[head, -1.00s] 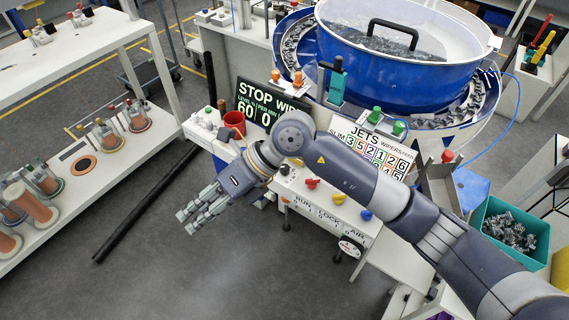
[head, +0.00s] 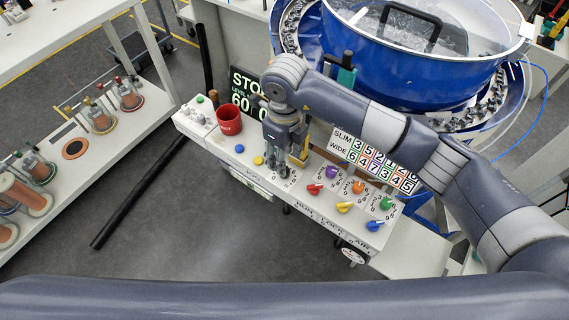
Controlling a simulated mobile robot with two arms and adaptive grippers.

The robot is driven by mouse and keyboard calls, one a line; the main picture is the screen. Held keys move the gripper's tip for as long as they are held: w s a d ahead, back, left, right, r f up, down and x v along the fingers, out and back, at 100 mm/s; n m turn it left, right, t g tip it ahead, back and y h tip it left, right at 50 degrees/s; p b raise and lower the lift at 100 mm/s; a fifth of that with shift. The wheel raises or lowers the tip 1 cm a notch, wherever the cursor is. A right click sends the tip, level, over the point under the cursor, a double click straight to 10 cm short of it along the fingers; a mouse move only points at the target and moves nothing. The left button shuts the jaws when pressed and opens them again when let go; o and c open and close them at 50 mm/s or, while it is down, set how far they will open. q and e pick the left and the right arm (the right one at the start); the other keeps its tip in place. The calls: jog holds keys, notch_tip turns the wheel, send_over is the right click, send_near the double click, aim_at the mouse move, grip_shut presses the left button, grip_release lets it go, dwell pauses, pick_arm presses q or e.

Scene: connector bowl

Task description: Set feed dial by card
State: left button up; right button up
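The white console (head: 325,205) has a row of knobs: red (head: 314,189), yellow (head: 344,207), blue (head: 374,225), purple (head: 331,171), orange (head: 358,187) and green (head: 386,203). The number card (head: 375,164) stands behind them, with SLIM and WIDE rows; my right arm covers its top. My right gripper (head: 284,168) points down over the console, left of the red knob, above a small scale-marked spot. It hides what is beneath, and its finger opening is unclear. The dark display (head: 245,92) is partly covered by my arm. My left gripper is out of view.
A red cup (head: 228,120) stands at the console's left, near yellow (head: 258,160) and blue (head: 239,148) buttons. A big blue bowl feeder (head: 400,75) rises behind. A shelf (head: 60,190) with spools is at left. Grey floor lies between.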

notch_tip(320, 180, down, 4)
jog(key=shift+w+r+p, duration=0.1)
jog(key=shift+r+p, duration=0.1)
jog(key=shift+p, duration=0.2)
notch_tip(320, 180, down, 4)
jog(key=shift+w+r+p, duration=0.15)
jog(key=shift+p, duration=0.2)
jog(key=c, duration=0.3)
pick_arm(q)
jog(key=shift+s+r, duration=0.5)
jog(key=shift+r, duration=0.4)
pick_arm(e)
grip_shut()
